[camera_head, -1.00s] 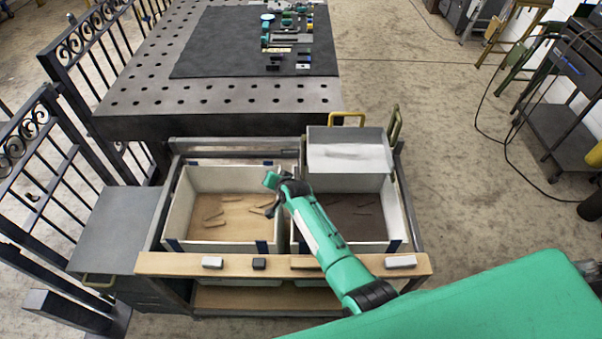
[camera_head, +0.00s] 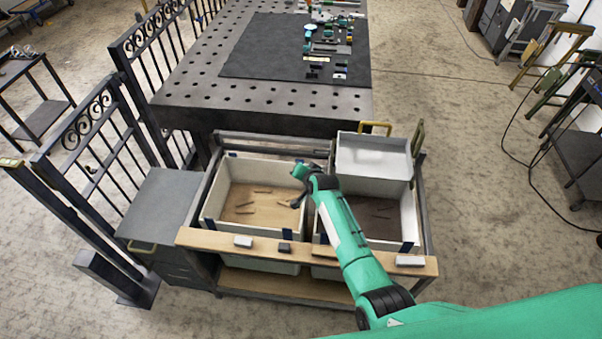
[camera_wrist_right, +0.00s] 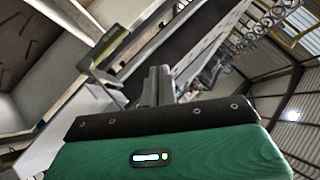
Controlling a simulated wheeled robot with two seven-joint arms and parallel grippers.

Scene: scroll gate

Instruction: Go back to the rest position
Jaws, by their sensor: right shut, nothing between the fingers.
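My right arm reaches in from the lower right in the head view. Its gripper (camera_head: 297,199) hangs over the inner edge of the left bin, above the bin floor. In the right wrist view the gripper fingers (camera_wrist_right: 158,84) are together with nothing between them. The left bin (camera_head: 213,192) holds several small thin pieces (camera_head: 262,191) on a tan floor. The right bin (camera_head: 408,200) has a dark floor with a few similar pieces, partly hidden by my arm. My left gripper does not show.
A wooden ledge (camera_head: 330,257) with small blocks runs along the cart front. A white tray (camera_head: 372,158) sits over the right bin's back. Behind stands a perforated table (camera_head: 180,93) with parts on a dark mat (camera_head: 270,60). Scrollwork gate panels (camera_head: 95,140) stand at left.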

